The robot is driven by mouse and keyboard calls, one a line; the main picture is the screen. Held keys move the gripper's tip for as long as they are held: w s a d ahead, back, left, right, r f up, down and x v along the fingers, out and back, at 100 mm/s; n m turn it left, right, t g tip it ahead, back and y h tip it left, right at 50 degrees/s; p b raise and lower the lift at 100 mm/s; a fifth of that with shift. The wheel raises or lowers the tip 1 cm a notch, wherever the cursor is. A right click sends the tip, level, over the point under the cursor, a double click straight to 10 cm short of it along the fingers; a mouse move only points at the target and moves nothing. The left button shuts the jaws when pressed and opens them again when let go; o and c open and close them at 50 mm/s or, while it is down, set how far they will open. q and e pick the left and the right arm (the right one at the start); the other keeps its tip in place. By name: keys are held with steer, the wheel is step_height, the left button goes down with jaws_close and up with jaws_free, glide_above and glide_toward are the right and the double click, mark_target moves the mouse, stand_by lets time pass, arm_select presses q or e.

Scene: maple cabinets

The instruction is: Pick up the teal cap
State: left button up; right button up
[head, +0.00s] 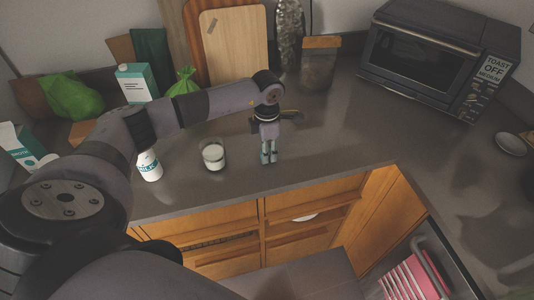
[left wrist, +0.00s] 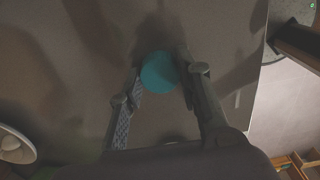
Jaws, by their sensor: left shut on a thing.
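The teal cap (left wrist: 159,72) is a round teal disc between the fingertips in the left wrist view. My left gripper (head: 268,157) points down at the grey counter near its front edge, right of the glass. In the left wrist view its two fingers (left wrist: 160,75) are shut on the cap from either side. In the head view the cap is too small to tell from the fingertips. I cannot tell whether the cap still touches the counter. My right gripper is in neither view.
A glass of white liquid (head: 213,155) and a milk bottle (head: 149,166) stand left of the gripper. A toaster oven (head: 425,60) stands at the back right. A jar (head: 318,68) and cutting boards (head: 234,46) are behind.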

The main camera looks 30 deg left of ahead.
arm_select(q)
steer(key=shift+w+r, duration=0.1)
steer(key=shift+r, duration=0.45)
step_height(320, 180, up, 19)
steer(key=b, duration=0.4)
stand_by(0.7)
